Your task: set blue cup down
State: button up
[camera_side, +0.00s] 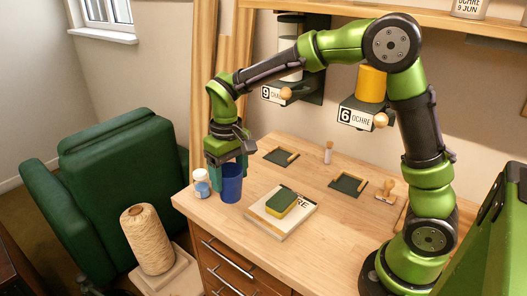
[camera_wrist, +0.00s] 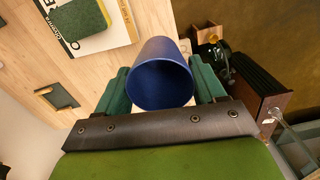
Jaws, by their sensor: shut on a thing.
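The blue cup (camera_side: 231,187) is at the left end of the wooden table in the side view, upright or nearly so. It also shows in the wrist view (camera_wrist: 160,82), its dark open mouth toward the camera. My gripper (camera_side: 229,172) is over the cup, with green fingers on both sides of it. In the wrist view the fingers (camera_wrist: 161,90) flank the cup wall and are shut on it. Whether the cup's base touches the tabletop (camera_side: 290,160) cannot be told; it looks close to the surface.
A book (camera_side: 277,218) with a green-and-yellow sponge (camera_side: 281,203) lies to the right. Dark trays (camera_side: 281,157), (camera_side: 348,185) and a stamp (camera_side: 386,190) are farther right. The table's left edge is near.

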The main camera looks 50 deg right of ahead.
jog(key=s+a+f+m, duration=0.1)
jog(key=s+f+m, duration=0.2)
jog(key=s, duration=0.2)
jog(key=d+f, duration=0.2)
jog(key=d, duration=3)
jog(key=shift+w+f, duration=0.2)
jog(key=shift+f, duration=1.1)
jog(key=shift+w+f, duration=0.2)
jog(key=shift+f, duration=1.05)
jog(key=shift+f, duration=0.1)
jog(key=o, duration=1)
notch_tip(320, 180, up, 8)
jog(key=shift+f, duration=0.15)
